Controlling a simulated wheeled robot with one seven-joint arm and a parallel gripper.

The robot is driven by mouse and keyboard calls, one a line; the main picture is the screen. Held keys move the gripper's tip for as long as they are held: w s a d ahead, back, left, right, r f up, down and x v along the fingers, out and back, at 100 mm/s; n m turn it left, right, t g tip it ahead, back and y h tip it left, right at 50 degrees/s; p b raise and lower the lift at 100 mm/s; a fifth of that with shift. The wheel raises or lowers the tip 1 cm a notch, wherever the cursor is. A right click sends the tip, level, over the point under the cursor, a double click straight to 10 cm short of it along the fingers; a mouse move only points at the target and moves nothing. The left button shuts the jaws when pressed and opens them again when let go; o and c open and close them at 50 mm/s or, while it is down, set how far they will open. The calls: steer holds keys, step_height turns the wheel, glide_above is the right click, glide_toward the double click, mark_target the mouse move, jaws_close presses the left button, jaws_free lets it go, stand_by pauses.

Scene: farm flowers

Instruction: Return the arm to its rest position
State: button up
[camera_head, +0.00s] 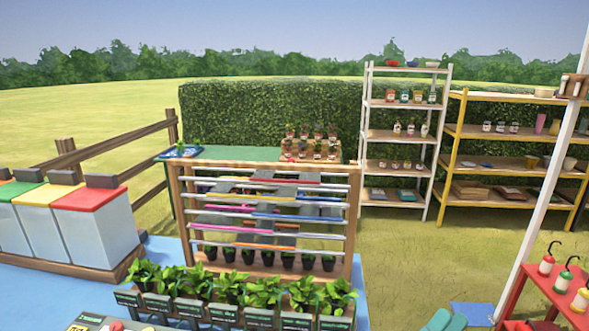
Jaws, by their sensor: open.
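My arm and my gripper do not show in the head view. No part of the arm that I can make out crosses the scene, so its pose cannot be seen. The view looks over an outdoor flower stall with a wooden rack (357,212) in the middle. The rack carries white rails with coloured tools or sticks, and small dark pots stand along its bottom.
A row of leafy plants (240,290) in dark planters stands in front. Lidded bins (90,222) are at the left by a wooden fence (110,143). A white shelf (447,100), a yellow shelf (448,150) and a red table (545,285) stand right. Grass (410,260) between is clear.

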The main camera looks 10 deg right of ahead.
steer(key=s+a+f+n+t+y, duration=0.2)
steer(key=a+f+n+t+y, duration=0.65)
steer(key=n+y, duration=0.5)
steer(key=s+a+f+n+t+y, duration=0.1)
steer(key=a+f+n+t+y, duration=0.8)
steer(key=n, duration=0.7)
steer(key=s+a+f+n+g+y, duration=0.2)
steer(key=s+a+f+g, duration=0.1)
steer(key=s+a+f, duration=0.3)
steer(key=s+a+f+n+g+y, duration=0.3)
steer(key=s+a+f, duration=0.4)
steer(key=s+a, duration=0.3)
steer(key=s+g, duration=0.1)
steer(key=s, duration=0.2)
steer(key=shift+s+f+y, duration=0.15)
steer(key=shift+f+y, duration=0.15)
steer(key=shift+y, duration=0.05)
